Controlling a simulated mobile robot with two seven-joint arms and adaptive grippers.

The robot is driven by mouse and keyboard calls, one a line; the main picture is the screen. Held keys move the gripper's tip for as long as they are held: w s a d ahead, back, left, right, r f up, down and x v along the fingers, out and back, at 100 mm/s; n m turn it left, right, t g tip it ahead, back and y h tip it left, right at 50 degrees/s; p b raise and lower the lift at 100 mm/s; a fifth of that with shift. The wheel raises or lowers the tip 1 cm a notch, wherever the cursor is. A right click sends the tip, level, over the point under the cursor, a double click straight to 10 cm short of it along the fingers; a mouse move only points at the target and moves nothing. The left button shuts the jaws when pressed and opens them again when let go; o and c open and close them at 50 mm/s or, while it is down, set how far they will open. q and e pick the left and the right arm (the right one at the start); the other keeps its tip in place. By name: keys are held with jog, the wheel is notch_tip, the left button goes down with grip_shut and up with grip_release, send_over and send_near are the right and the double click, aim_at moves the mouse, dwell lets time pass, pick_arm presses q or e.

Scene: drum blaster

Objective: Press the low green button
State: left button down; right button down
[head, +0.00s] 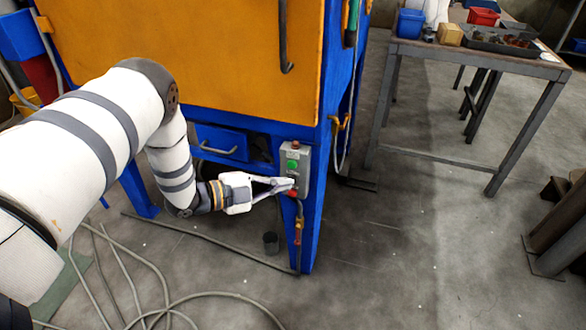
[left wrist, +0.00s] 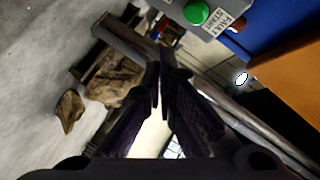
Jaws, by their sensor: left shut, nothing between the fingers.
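The low green button (head: 292,164) is on a small grey control box (head: 304,160) fixed to the blue corner leg of the machine. In the left wrist view the green button (left wrist: 197,12) shows at the top edge, beside a label reading START. My left gripper (head: 290,185) is shut and empty, with its fingertips in front of the box, lower in the picture than the green button. In the left wrist view its fingertips (left wrist: 162,72) point past the button, which lies off to their upper right. Whether the fingertips touch the box cannot be told. My right gripper is not in view.
The blue and orange machine (head: 190,55) stands behind the box. A red part (head: 292,193) shows low on the box, by the fingertips. Hoses (head: 150,275) lie on the floor at left. A workbench (head: 480,62) stands back right; the floor between is clear.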

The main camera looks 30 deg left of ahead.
aim_at(288, 170)
pick_arm(q)
jog(key=w, duration=0.1)
jog(key=w+b, duration=0.1)
jog(key=w, duration=0.1)
jog(key=shift+w+a, duration=0.2)
jog(key=shift+a, duration=0.2)
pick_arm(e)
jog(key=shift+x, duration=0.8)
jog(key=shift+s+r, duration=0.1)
pick_arm(q)
jog(key=shift+w, duration=0.1)
jog(key=shift+w+a, duration=0.1)
jog(key=shift+w, duration=0.2)
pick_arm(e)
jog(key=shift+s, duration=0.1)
pick_arm(q)
jog(key=shift+w+a+b, duration=0.1)
jog(key=shift+w+b, duration=0.2)
jog(key=shift+w, duration=0.15)
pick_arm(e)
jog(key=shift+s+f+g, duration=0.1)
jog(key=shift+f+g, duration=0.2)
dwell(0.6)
pick_arm(q)
jog(key=shift+s+d+p, duration=0.2)
jog(key=shift+s+p, duration=0.35)
jog(key=shift+s, duration=0.3)
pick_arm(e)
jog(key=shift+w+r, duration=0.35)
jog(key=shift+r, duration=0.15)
